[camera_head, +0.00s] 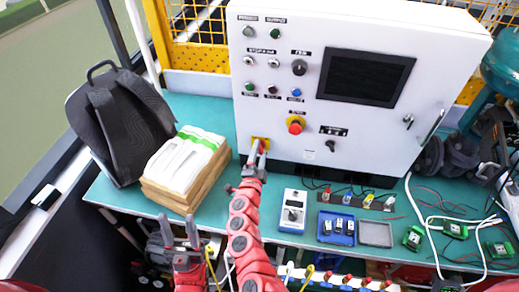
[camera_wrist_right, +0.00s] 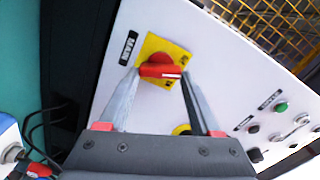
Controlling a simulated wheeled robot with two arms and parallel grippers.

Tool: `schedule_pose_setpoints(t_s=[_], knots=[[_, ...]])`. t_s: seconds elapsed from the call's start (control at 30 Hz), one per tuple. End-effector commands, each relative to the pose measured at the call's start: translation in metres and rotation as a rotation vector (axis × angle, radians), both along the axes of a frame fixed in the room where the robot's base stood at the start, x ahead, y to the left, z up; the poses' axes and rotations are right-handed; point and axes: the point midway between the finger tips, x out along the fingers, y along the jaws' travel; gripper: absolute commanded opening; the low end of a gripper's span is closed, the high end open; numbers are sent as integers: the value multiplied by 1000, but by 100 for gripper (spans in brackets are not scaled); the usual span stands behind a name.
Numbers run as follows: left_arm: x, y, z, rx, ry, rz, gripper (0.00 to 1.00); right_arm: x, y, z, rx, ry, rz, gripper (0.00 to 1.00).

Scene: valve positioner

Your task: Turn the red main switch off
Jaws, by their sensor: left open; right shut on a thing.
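The red main switch (camera_wrist_right: 160,70) sits on a yellow plate (camera_wrist_right: 152,48) beside a black MAIN label (camera_wrist_right: 129,48) on the white cabinet front. Its red handle lies nearly level across the right wrist view. My right gripper (camera_wrist_right: 160,74) is shut on this handle, with one finger at each end of it. In the head view my right gripper (camera_head: 258,148) reaches the cabinet's lower left corner and hides most of the switch; part of the yellow plate shows. My left gripper (camera_head: 180,229) is open and empty, low in front of the table.
The white cabinet (camera_head: 440,60) carries a screen (camera_head: 365,78), several buttons and a red emergency stop (camera_head: 295,125) right of my right gripper. Small devices and cables lie on the right.

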Motion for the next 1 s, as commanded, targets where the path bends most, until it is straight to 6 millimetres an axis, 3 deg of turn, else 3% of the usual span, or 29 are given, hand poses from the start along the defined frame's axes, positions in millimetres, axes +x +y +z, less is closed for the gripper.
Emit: schedule_pose_setpoints(t_s=[0.1, 0.5, 1.0], knots=[[0, 0, 12, 0, 0, 0, 50, 0, 1, 4, -99, 22, 2, 9], [0, 0, 30, 0, 0, 0, 50, 1, 1, 3, -347, 70, 2, 9], [0, 0, 34, 0, 0, 0, 50, 0, 2, 1, -422, 85, 3, 9]])
